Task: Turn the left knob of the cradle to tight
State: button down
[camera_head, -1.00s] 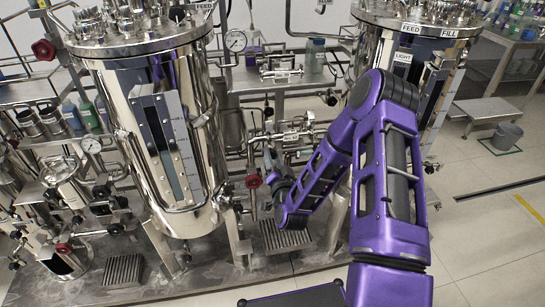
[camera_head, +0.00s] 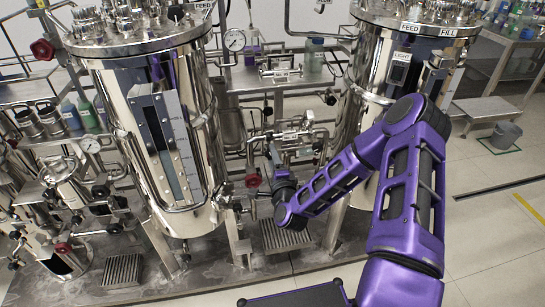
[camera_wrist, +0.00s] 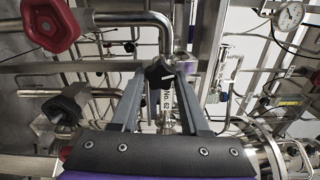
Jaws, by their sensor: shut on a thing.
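A black lobed knob (camera_wrist: 159,74) with a white mark stands between the fingertips of my gripper (camera_wrist: 160,78) in the wrist view. The two grey fingers reach in from either side and are shut on it. A white tag with lettering, partly reading "No" (camera_wrist: 167,98), shows just below the knob. In the head view my gripper (camera_head: 271,152) is among the pipework between the two steel vessels, and the held knob is too small to make out there. I cannot read a tight marking.
A second black knob (camera_wrist: 66,104) and a red handwheel (camera_wrist: 50,23) are close on the left in the wrist view. Steel pipes run around the fingers. The large vessel (camera_head: 160,130) stands left of my arm, and another vessel (camera_head: 385,75) stands behind it.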

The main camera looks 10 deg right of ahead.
jog(key=shift+f+m, duration=0.15)
jog(key=shift+m, duration=1.85)
jog(key=shift+c, duration=2)
grip_release()
jog(key=s+p, duration=0.1)
jog(key=s, duration=1.6)
jog(key=shift+s, duration=0.25)
